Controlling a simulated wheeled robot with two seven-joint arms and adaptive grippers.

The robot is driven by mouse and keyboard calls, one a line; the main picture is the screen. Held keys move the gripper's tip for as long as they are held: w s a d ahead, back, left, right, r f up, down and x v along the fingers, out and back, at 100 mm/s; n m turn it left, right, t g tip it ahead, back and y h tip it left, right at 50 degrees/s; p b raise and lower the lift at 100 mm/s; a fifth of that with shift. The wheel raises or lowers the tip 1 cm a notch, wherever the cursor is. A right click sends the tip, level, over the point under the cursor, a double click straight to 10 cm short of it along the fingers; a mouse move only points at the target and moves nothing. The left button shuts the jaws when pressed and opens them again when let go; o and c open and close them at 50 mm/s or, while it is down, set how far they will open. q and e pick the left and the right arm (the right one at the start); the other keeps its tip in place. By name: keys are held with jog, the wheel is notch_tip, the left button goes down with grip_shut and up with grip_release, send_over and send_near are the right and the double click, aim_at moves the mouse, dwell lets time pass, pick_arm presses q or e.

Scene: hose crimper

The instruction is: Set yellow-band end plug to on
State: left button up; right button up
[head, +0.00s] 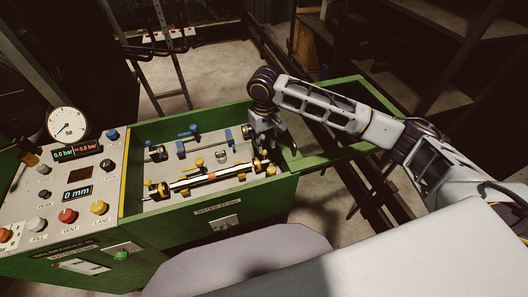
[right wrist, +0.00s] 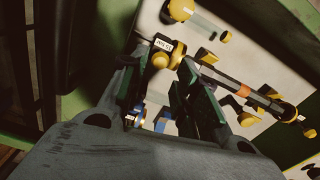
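In the head view, a tube with yellow fittings and an orange band (head: 186,181) lies along the front of the green-walled trough. Yellow parts (head: 260,164) sit at its right end. My right gripper (head: 267,146) is above and just behind that end. In the right wrist view, a round yellow knob (right wrist: 160,59) with a small white label beside it shows between the finger tips of my right gripper (right wrist: 163,72). The fingers are apart; contact with the knob cannot be told. My left gripper is not in view.
A second tube with blue fittings (head: 187,133) lies behind. A control panel (head: 38,207) with a gauge (head: 67,125), displays and coloured knobs stands at the left. The trough's green rim (head: 230,190) runs along the front. An open green frame (head: 345,150) extends right.

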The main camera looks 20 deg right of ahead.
aim_at(264, 150)
notch_tip(264, 150, down, 4)
jog(key=shift+f, duration=1.05)
grip_shut()
jog(key=shift+a+p, duration=0.8)
jog(key=shift+a, duration=0.1)
jog(key=shift+s+a+p, duration=0.1)
jog(key=shift+a+p, duration=0.45)
jog(key=shift+a, duration=0.05)
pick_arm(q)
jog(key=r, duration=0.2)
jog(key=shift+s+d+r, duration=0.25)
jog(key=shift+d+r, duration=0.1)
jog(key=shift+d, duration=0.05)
